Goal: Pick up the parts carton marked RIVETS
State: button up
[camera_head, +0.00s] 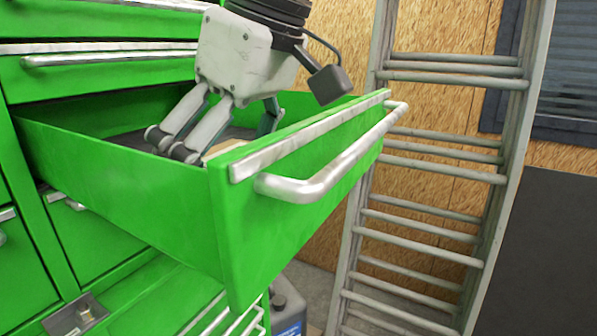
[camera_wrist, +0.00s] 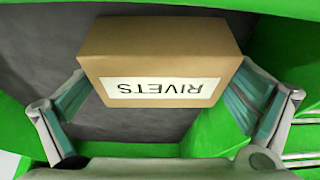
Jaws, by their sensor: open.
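The brown parts carton (camera_wrist: 160,50) shows in the wrist view with a white label reading RIVETS, upside down in that picture. It lies on the dark floor of the open green drawer (camera_head: 293,187). In the head view only a small tan corner of the carton (camera_head: 222,148) shows behind the drawer front. My gripper (camera_head: 215,140) reaches down into the drawer, and its fingertips are partly hidden by the drawer front. In the wrist view my gripper (camera_wrist: 155,115) is open, with one finger on each side of the carton. I cannot tell whether either finger touches it.
The drawer front has a silver handle (camera_head: 335,160) and a raised rim close to my gripper. Other closed green drawers (camera_head: 110,72) are at the left. An aluminium ladder (camera_head: 425,160) stands at the right against a chipboard wall. A grey container (camera_head: 288,308) stands below the drawer.

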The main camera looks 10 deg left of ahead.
jog(key=shift+c, duration=0.6)
jog(key=c, duration=0.9)
jog(key=shift+c, duration=0.7)
